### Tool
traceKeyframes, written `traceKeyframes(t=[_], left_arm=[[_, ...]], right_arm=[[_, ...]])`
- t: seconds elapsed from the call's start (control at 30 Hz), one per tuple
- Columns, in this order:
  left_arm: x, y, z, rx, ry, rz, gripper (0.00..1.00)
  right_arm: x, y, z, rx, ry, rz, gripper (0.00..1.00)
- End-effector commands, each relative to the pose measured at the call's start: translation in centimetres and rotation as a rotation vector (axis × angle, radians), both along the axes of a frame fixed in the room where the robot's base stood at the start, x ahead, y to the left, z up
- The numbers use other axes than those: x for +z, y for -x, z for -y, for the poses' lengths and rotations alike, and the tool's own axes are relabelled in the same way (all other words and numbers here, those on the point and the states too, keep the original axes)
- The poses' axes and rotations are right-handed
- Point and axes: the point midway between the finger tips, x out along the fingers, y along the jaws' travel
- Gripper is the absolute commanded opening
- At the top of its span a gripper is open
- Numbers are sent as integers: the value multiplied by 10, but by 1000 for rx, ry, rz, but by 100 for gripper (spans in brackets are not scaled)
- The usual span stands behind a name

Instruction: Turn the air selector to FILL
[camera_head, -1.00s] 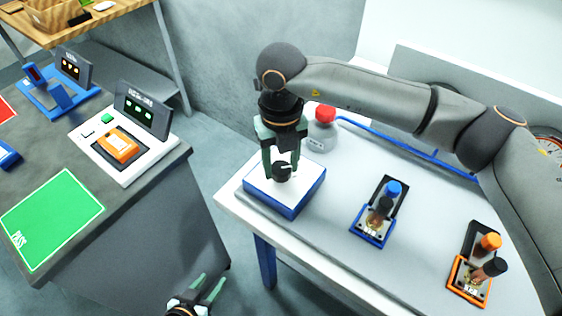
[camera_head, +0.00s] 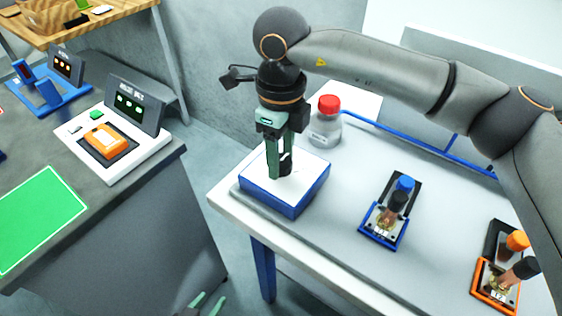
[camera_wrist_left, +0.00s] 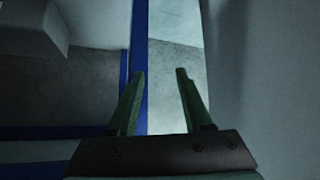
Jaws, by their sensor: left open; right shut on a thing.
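The air selector is a black knob (camera_head: 287,163) on top of a white-topped box with blue sides (camera_head: 290,198), at the near left corner of the white table. My right gripper (camera_head: 279,174) points straight down and is shut on the knob; its green fingers hide much of it. I cannot read any FILL marking or tell where the knob points. My left gripper (camera_head: 206,304) is open and empty, low at the bottom edge of the head view, away from the box. Its open fingers (camera_wrist_left: 160,75) also show in the left wrist view.
A grey bottle with a red cap (camera_head: 326,122) stands behind the box. A blue-framed fixture (camera_head: 383,238) and an orange-framed fixture (camera_head: 495,298) stand to the right. A dark-topped bench (camera_head: 100,200) with a green pad (camera_head: 40,215) is at left, across a gap.

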Motion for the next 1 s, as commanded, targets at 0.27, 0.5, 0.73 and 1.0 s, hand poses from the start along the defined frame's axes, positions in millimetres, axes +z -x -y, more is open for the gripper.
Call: traceKeyframes(t=[0.27, 0.5, 0.73, 1.0], left_arm=[[-6, -6, 13, -21, 17, 4, 50], [-8, -13, 16, -28, 21, 14, 50], [-9, -14, 17, -34, 20, 13, 50], [-9, -15, 20, -38, 24, 16, 50]], right_arm=[[-1, -1, 0, 263, -1, 3, 0], [0, -1, 0, 484, -1, 2, 0], [1, -1, 0, 656, -2, 3, 0], [1, -1, -1, 782, -2, 3, 0]])
